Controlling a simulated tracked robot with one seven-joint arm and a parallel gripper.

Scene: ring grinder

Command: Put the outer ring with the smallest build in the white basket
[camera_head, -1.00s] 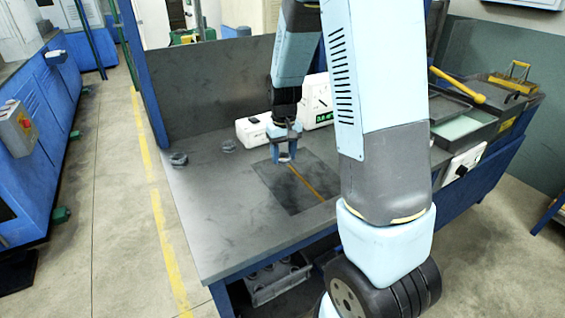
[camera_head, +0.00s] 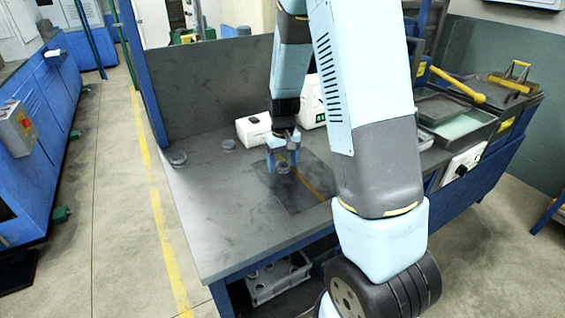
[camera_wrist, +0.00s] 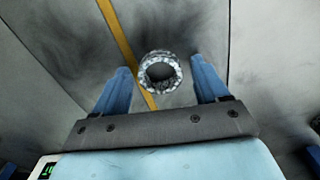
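A small grey metal ring (camera_head: 284,169) is by my fingertips, over the dark square mat (camera_head: 290,203) on the bench. My gripper (camera_head: 283,163) points down, its blue fingers apart. In the wrist view the ring (camera_wrist: 160,87) shows between the spread fingers of my gripper (camera_wrist: 159,66), with gaps on both sides. I cannot tell its height above the mat. Two more grey rings lie on the bench to the left, one farther left (camera_head: 178,159) and one nearer the back panel (camera_head: 228,145). A whitish basket (camera_head: 262,293) with several ring-like parts sits under the bench, partly hidden.
A white box (camera_head: 253,129) and another white device (camera_head: 312,115) stand behind my gripper. Trays (camera_head: 465,127) and a yellow-handled tool (camera_head: 458,85) are at the right. My arm hides part of the bench. The bench's front left is clear.

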